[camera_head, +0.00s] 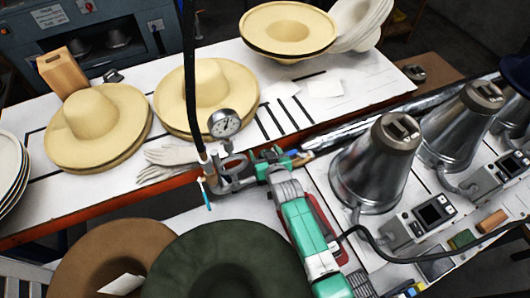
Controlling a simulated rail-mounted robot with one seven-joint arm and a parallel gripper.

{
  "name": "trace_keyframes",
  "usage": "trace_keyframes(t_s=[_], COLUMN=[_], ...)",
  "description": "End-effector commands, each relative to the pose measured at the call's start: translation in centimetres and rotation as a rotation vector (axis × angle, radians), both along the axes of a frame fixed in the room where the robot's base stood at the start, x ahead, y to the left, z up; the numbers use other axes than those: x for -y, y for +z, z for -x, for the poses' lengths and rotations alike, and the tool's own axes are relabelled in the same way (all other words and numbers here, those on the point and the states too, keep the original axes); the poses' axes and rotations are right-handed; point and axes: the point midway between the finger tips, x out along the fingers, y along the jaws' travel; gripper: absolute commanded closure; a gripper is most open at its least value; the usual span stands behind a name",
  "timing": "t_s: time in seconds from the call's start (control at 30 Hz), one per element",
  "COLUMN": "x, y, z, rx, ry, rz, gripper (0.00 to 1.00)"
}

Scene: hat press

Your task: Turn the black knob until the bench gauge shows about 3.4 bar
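The bench gauge (224,123) is a round white dial with a dark rim, standing upright at the front edge of the white bench. Its needle is too small to read. Below it is a grey metal fitting (232,180) with a hose coming down from above. The black knob cannot be made out for sure; it may be hidden by the fitting or my gripper. My green and grey arm reaches up from the lower right, and my gripper (262,160) is close to the right side of the fitting. Its fingers are too small and covered to show whether they are open or touching anything.
Straw hats (207,93) and pale gloves (172,161) lie on the bench (345,75) behind and left. Brown and green hats (230,262) are in front. Metal cones (377,165) with control boxes stand close on the right. A black hose (189,75) hangs down to the fitting.

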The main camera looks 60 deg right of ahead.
Motion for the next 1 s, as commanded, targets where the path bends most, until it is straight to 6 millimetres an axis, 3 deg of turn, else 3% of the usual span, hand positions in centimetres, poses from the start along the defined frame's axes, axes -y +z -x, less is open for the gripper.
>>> trace_keyframes(t_s=[0.17, 0.4, 0.6, 1.0], x=[-0.2, -2.9, -4.3, -4.4], y=[0.2, 2.1, 2.9, 3.0], z=[0.3, 3.8, 5.6, 5.7], rx=[0.000, 0.003, 0.001, 0.000], ry=[0.000, -0.003, 0.000, 0.000], rz=[0.000, -0.003, -0.001, 0.000], gripper=[0.32, 0.32, 0.32, 0.32])
